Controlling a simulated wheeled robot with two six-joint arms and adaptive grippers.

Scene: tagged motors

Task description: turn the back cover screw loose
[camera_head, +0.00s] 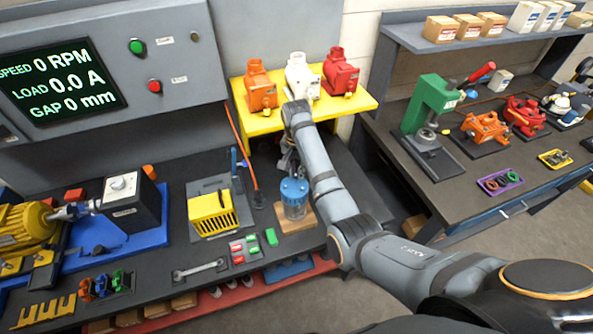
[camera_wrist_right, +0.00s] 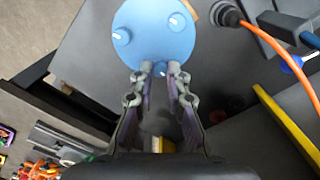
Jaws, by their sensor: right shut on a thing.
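The right wrist view shows the round blue cover (camera_wrist_right: 150,45) close up. One cover screw (camera_wrist_right: 122,38) is at its left and another screw (camera_wrist_right: 177,22) is at its upper right; both are free. My right gripper (camera_wrist_right: 160,68) is at the cover's near edge, shut on the back cover screw (camera_wrist_right: 161,71), mostly hidden between the fingertips. In the head view my right gripper (camera_head: 289,162) is just behind the canister. My left gripper is out of view.
A yellow shelf (camera_head: 310,109) with orange, white and red pump-like parts is behind my right arm. An orange cable (camera_head: 241,150) runs down to a plug left of the canister. A yellow-grilled unit (camera_head: 213,213) and small coloured blocks (camera_head: 244,248) are to the left.

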